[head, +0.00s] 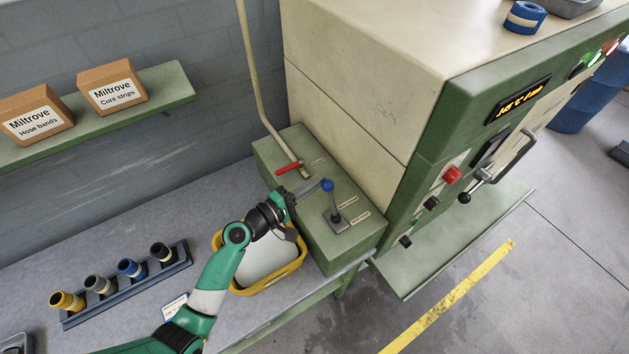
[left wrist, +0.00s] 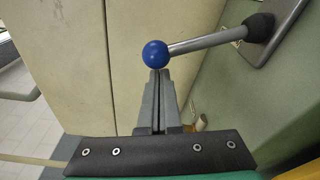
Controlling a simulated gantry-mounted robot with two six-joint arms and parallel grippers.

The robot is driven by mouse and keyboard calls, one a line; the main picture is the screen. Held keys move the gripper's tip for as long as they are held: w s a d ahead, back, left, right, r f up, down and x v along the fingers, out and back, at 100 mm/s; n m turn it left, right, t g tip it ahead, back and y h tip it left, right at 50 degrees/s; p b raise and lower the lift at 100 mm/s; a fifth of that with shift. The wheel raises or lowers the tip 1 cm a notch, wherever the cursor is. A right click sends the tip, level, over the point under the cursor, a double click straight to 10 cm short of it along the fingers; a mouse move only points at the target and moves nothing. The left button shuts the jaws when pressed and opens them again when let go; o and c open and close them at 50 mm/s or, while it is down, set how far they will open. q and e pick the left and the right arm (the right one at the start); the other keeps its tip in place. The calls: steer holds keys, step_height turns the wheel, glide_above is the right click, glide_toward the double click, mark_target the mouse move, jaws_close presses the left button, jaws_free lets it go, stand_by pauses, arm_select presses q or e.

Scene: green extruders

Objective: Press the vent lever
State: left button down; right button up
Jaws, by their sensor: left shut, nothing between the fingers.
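The vent lever (head: 334,205) stands on top of a green box beside the cream machine and has a blue ball knob (head: 327,185). In the left wrist view the blue knob (left wrist: 155,54) sits at the end of a grey rod (left wrist: 208,41) that runs to a dark boot at upper right. My left gripper (head: 312,186) is shut and empty, its tips close to the knob. In the left wrist view the shut fingertips (left wrist: 158,74) are right at the knob's lower edge; I cannot tell whether they touch. My right gripper is not in view.
A red-handled valve (head: 288,167) on a pipe stands behind the lever on the green box (head: 345,250). A yellow tub (head: 300,262) sits below my left arm. The cream machine (head: 370,70) rises close at right.

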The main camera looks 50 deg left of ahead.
mark_target(325, 187)
arm_select(q)
steer(key=shift+d, duration=0.1)
steer(key=shift+d+r+m, duration=0.15)
steer(key=shift+r+m, duration=0.05)
steer(key=shift+m, duration=0.1)
steer(key=shift+s+d+r, duration=0.1)
steer(key=shift+d, duration=0.1)
steer(key=m, duration=0.1)
steer(key=d+m, duration=0.1)
steer(key=d+r, duration=0.1)
steer(key=shift+s+d+m+b, duration=0.15)
steer(key=shift+s+m+b, duration=0.1)
steer(key=shift+m+b, duration=0.15)
steer(key=s+d+m+t+b, duration=0.1)
steer(key=d+m+b, duration=0.2)
steer(key=d+m, duration=0.4)
steer(key=shift+s+r+m+h, duration=0.3)
steer(key=shift+m+h, duration=0.1)
steer(key=shift+d, duration=0.1)
steer(key=shift+r, duration=0.1)
